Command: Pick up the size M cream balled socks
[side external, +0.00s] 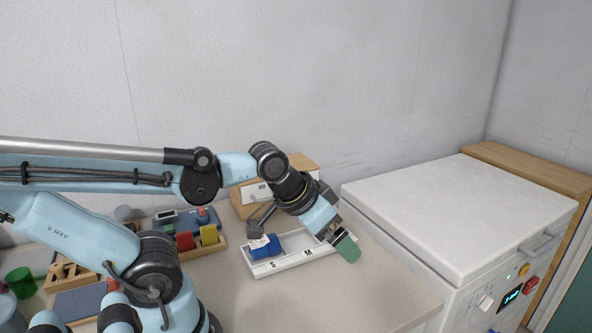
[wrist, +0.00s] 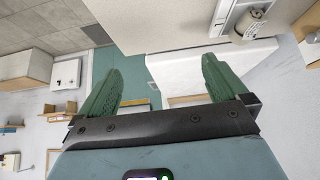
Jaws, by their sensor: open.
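My gripper (side external: 345,246) hangs over the right end of a white tray (side external: 285,265) marked S and M in the side view. In the wrist view, the two green fingers of my gripper (wrist: 160,68) are wide apart with nothing between them. A small cream roll (wrist: 250,25), which looks like the cream balled socks, lies in a white holder at the top right of the wrist view, away from the fingers. I cannot read a size on it. In the side view I cannot make out the cream socks; my gripper covers part of the M end.
A blue bundle (side external: 264,248) sits at the S end of the tray. A large white lidded machine (side external: 455,215) stands close on the right. A wooden tray of coloured blocks (side external: 208,236) and a wooden box (side external: 305,163) stand behind. The table front (side external: 320,300) is clear.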

